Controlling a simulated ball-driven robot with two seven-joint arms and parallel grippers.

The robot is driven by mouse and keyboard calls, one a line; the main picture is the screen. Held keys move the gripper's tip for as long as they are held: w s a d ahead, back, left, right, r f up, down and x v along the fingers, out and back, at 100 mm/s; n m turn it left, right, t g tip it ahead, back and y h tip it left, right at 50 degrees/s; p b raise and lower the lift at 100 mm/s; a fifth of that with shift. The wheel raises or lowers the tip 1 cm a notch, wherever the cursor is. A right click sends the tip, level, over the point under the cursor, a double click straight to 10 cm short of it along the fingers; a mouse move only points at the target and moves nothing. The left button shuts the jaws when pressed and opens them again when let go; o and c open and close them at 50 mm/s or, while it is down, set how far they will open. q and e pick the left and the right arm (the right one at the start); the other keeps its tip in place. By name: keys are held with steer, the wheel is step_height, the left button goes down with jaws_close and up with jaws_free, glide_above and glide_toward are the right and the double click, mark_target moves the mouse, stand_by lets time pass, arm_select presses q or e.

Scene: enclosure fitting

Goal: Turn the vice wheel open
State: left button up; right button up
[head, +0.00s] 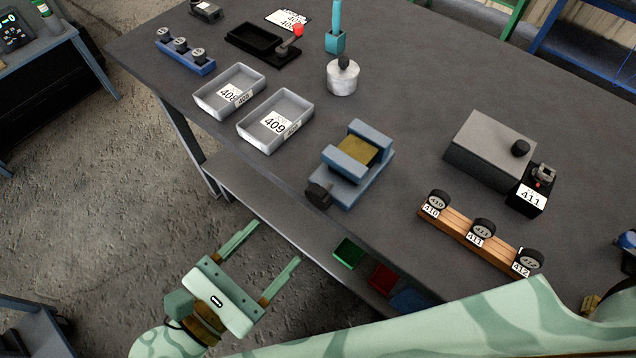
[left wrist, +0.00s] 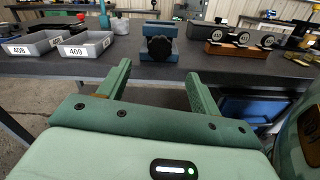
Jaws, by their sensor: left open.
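The blue vice (head: 355,160) sits near the front edge of the grey bench, with a brownish block (head: 358,149) between its jaws. Its black wheel (head: 318,194) faces the front edge. In the left wrist view the vice (left wrist: 160,32) is straight ahead, and its dark wheel (left wrist: 160,48) shows beyond the fingertips, apart from them. My left gripper (head: 268,245) is open and empty, in front of the bench and left of the vice in the head view. It also shows in the left wrist view (left wrist: 158,80). My right gripper is not in view.
Two grey trays (head: 264,140) marked 408 and 409 stand left of the vice. A wooden rack (head: 455,224) with several round dials and a grey box (head: 478,150) are at right. Coloured bins (head: 348,253) sit on a lower shelf. My arm crosses the lower right.

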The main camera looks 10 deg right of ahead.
mark_target(315, 200)
arm_select(q)
steer(key=p+x, duration=0.4)
steer(key=x, duration=0.8)
steer(key=shift+w+d+r, duration=0.1)
steer(key=shift+w+d, duration=0.15)
steer(key=shift+d, duration=0.1)
steer(key=shift+w+d, duration=0.25)
steer(key=shift+d, duration=0.05)
steer(key=shift+c, duration=0.8)
steer(key=c, duration=0.8)
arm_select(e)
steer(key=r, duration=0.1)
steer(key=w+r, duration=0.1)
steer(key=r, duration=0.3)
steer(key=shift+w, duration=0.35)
